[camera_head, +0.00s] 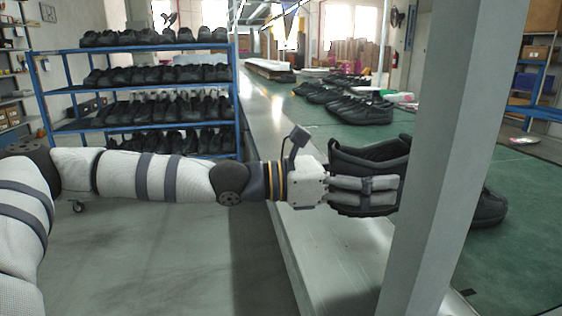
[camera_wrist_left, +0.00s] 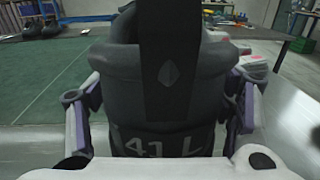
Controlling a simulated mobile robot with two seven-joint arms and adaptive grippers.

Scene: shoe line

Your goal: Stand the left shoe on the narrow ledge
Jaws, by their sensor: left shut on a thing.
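The left shoe (camera_head: 365,155) is black, held roughly level with its heel toward my left gripper. In the left wrist view its heel (camera_wrist_left: 165,138) carries the marking "41 L". My left gripper (camera_head: 368,185) is shut on the heel end, a finger on each side. A grey post hides the shoe's middle. A black toe (camera_head: 488,208) shows right of the post; I cannot tell whether it belongs to this shoe. The narrow ledge (camera_head: 335,250) is the pale strip along the green line, below the shoe; I cannot tell whether they touch. My right gripper is not in view.
The grey post (camera_head: 430,160) stands close in front of the shoe. The green belt (camera_head: 520,260) lies beyond the ledge, with several black shoes (camera_head: 355,108) farther back. A blue rack (camera_head: 238,100) of shoes stands left. The ledge's near stretch is bare.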

